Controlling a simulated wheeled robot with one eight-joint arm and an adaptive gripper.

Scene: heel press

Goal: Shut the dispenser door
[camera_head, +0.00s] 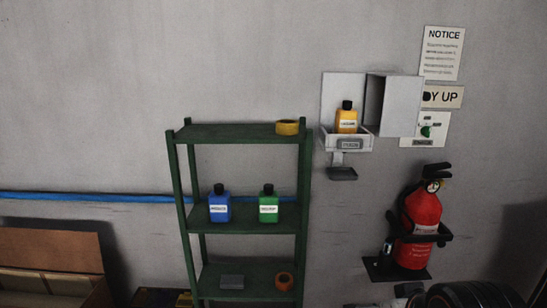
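The dispenser is a white unit fixed to the wall, with a back panel (335,95) and a shallow tray (330,141) that has a grey label plate on its front. A yellow bottle (347,122) with a black cap stands upright in it. The dispenser door (402,106), a pale box-like cover, stands swung open to the right of the bottle, leaving the bottle exposed. A small dark drip ledge (342,174) sits below the tray. My gripper's fingers do not show in this view.
A green shelf (250,216) stands left of the dispenser, holding a blue bottle (220,205), a green bottle (268,205) and a yellow tape roll (288,127). A red fire extinguisher (423,217) hangs below right. Dark rounded parts (472,294) show at the bottom right edge.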

